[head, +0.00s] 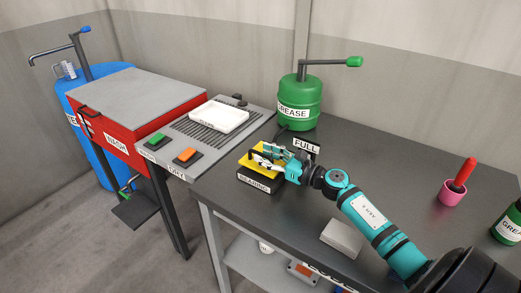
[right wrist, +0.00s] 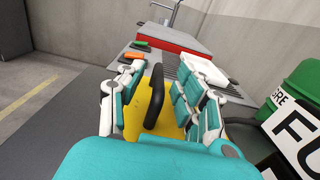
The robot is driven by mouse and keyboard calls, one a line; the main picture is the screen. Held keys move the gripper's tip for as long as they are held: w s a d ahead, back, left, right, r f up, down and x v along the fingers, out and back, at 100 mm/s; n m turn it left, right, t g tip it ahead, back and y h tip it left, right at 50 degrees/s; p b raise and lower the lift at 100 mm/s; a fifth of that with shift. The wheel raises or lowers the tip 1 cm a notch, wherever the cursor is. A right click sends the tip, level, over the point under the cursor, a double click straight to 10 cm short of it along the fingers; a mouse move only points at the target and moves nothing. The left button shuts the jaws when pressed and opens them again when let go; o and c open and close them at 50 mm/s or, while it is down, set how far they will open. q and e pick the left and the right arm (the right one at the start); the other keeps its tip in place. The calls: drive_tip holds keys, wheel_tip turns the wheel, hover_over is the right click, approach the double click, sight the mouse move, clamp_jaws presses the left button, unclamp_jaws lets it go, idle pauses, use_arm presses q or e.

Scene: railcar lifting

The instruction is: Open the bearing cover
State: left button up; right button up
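The bearing box (head: 259,182) is a dark block with a white BEARING label, on the table near its left front edge. Its yellow cover (head: 246,161) lies on top and appears closed. The cover also shows in the right wrist view, with a black bar handle (right wrist: 153,98) standing on it. My right gripper (head: 264,157) is over the cover. In the right wrist view its fingers (right wrist: 157,76) are spread to either side of the handle, with gaps showing between them and the handle. The gripper hides part of the cover. My left gripper is not in view.
A green grease can (head: 300,103) and a FULL sign (head: 306,146) stand behind the box. To the left are a white tray (head: 218,116) on a grate and a red wash bin (head: 112,139). A grey block (head: 342,238) and a pink cup (head: 453,193) are right.

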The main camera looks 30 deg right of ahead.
drive_tip(key=shift+x, duration=1.05)
clamp_jaws()
